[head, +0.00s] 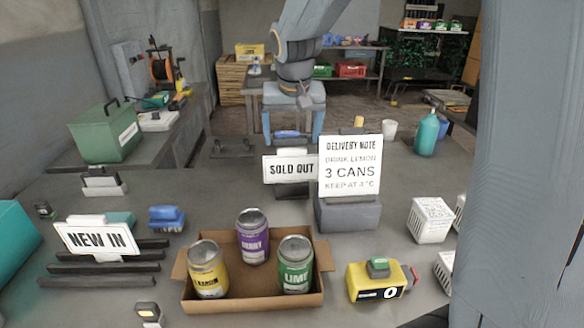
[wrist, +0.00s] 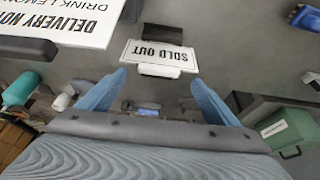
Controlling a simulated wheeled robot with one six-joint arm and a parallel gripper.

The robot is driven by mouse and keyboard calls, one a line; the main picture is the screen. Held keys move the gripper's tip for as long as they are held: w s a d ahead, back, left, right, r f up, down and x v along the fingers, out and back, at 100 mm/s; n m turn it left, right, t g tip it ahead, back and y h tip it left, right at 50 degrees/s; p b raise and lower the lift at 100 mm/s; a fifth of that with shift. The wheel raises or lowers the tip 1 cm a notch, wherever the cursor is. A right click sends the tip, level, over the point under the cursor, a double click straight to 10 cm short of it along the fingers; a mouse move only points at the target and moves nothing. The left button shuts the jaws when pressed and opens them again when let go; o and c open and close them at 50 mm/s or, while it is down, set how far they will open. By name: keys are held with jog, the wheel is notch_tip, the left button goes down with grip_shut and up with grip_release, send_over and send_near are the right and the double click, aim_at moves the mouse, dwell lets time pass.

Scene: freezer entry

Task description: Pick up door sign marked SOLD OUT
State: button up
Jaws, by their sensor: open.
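The white SOLD OUT door sign (head: 290,169) stands upright in a small holder on the grey table, left of the delivery note. In the wrist view the sign (wrist: 160,55) appears upside down, just beyond my fingertips and between their lines. My gripper (head: 294,125) hangs above and behind the sign in the head view. Its two blue fingers (wrist: 158,82) are spread apart with nothing between them. The sign's lower edge meets a dark base. I cannot tell the exact gap between fingers and sign.
The delivery note (head: 350,166) on its grey block stands close to the sign's right. A cardboard box (head: 253,303) with cans is in front. A NEW IN sign (head: 97,239) stands left. A green case (head: 105,133) is further left. Table left of the SOLD OUT sign is fairly clear.

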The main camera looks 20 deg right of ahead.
aim_at(292, 150)
jog(key=shift+p+x, duration=0.75)
jog(key=shift+x, duration=1.55)
jog(key=shift+d, duration=0.1)
jog(key=c, duration=1.5)
